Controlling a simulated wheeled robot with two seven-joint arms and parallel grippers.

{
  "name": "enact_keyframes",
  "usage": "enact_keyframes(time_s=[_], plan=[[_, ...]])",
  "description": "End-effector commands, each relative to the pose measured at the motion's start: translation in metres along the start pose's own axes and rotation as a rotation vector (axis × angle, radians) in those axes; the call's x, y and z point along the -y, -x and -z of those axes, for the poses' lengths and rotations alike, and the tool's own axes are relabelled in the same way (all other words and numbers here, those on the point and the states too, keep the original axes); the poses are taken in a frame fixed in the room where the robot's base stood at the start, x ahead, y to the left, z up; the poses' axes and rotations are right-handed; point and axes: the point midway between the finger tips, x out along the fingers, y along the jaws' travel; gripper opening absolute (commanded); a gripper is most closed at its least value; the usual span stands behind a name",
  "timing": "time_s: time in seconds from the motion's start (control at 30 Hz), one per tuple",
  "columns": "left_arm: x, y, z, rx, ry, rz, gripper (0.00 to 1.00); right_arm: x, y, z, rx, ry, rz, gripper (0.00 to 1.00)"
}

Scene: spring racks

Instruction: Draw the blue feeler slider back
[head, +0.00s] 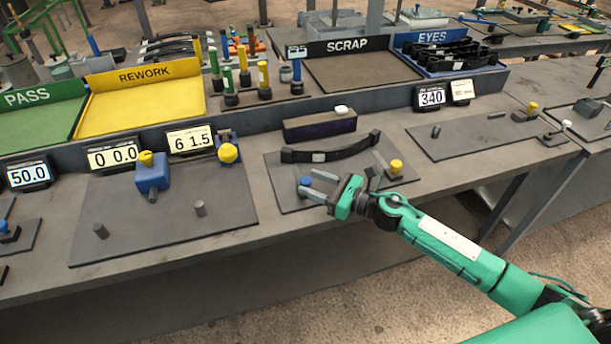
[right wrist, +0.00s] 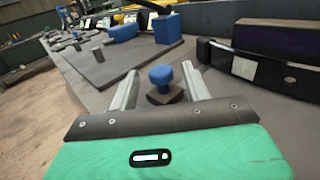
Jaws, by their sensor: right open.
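The blue feeler slider has a round blue knob (head: 305,181) on a small dark block, at the left end of a grey plate (head: 290,203) in the head view. The same blue knob (right wrist: 161,77) shows in the right wrist view, between my finger tips. My right gripper (head: 311,184) is open, with one finger on each side of the knob. The wrist view shows a gap on both sides of the knob (right wrist: 160,90). A dark curved leaf spring (head: 335,150) lies behind it on the plate. My left gripper is out of view.
A yellow knob (head: 396,167) stands at the plate's right end. A long dark box (head: 320,124) is behind the spring. To the left is a plate with a blue block (head: 152,177) and pegs. Displays line the bench's raised back edge.

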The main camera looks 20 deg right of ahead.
Motion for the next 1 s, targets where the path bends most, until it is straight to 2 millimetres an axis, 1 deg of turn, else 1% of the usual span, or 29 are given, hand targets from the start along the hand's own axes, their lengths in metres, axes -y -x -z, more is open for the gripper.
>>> enact_keyframes(time_s=[0.03,0.1,0.2,0.43,0.57,0.6,0.67,0.7,0.83,1.0], plan=[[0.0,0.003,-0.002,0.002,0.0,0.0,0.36,0.001,-0.008,-0.003,0.001,0.0,0.0,0.48],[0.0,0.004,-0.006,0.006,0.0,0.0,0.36,0.001,-0.016,-0.002,0.001,-0.001,0.001,0.48],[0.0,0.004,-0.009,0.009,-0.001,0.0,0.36,0.0,-0.024,-0.001,0.001,-0.001,0.001,0.48],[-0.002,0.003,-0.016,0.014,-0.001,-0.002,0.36,0.001,-0.029,0.0,0.0,0.0,0.001,0.48],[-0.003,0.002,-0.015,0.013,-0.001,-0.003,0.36,0.0,-0.029,0.0,0.0,0.0,0.001,0.48],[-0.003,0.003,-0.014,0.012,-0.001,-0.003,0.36,0.0,-0.029,0.0,0.0,0.0,0.001,0.45],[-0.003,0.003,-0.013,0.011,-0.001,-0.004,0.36,0.0,-0.029,0.0,0.0,0.0,0.001,0.33],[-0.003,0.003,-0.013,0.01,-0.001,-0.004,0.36,0.0,-0.029,0.0,0.0,0.0,0.001,0.25],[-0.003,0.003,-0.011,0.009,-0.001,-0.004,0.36,0.0,-0.029,0.0,0.0,0.0,0.001,0.0],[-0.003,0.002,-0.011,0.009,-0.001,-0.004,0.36,-0.001,-0.027,0.001,-0.001,-0.001,0.001,0.0]])
